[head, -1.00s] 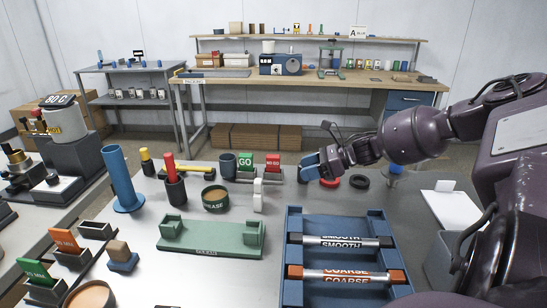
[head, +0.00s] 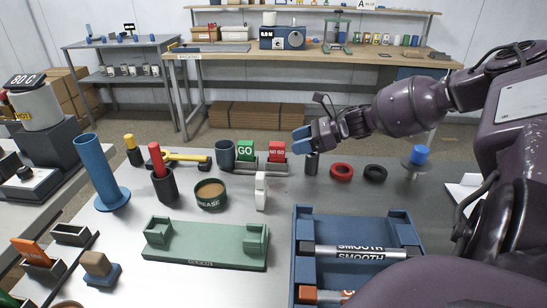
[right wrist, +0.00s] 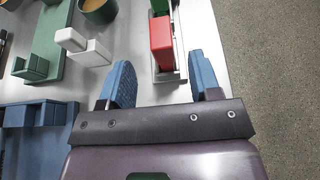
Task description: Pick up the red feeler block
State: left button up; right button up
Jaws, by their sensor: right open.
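The red feeler block (head: 277,151), marked NO GO, stands upright in a grey holder (head: 246,171) beside a green GO block (head: 245,150). The red block also shows in the right wrist view (right wrist: 161,42), with the green one behind it. My right gripper (head: 303,137) is open and empty, just right of the red block in the head view. In the right wrist view its blue fingers (right wrist: 162,75) are spread, and the red block lies ahead of the gap, apart from both fingers. My left gripper is not in view.
A dark cylinder (head: 312,163) stands below my right gripper, beside a red ring (head: 341,171) and a black ring (head: 375,173). A white block (head: 261,190) stands in front of the holder. A green fixture (head: 205,249) and a blue rack (head: 303,230) are nearer.

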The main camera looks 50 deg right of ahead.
aim_at(279, 144)
jog(key=shift+w+a+f, duration=0.25)
jog(key=shift+w+f, duration=0.15)
jog(key=shift+f, duration=0.05)
jog(key=shift+w+a, duration=0.2)
jog(key=shift+a, duration=0.05)
jog(key=b+x, duration=0.3)
jog(key=x, duration=0.1)
jog(key=shift+d+r, duration=0.1)
jog(key=shift+r, duration=0.05)
jog(key=shift+w, duration=0.3)
jog(key=shift+w+a+b, duration=0.15)
jog(key=shift+a+b, duration=0.15)
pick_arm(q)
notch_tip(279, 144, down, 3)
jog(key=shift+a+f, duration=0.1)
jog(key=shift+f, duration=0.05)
pick_arm(e)
jog(key=shift+r, duration=0.15)
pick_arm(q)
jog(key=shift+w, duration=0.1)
pick_arm(e)
jog(key=c, duration=1)
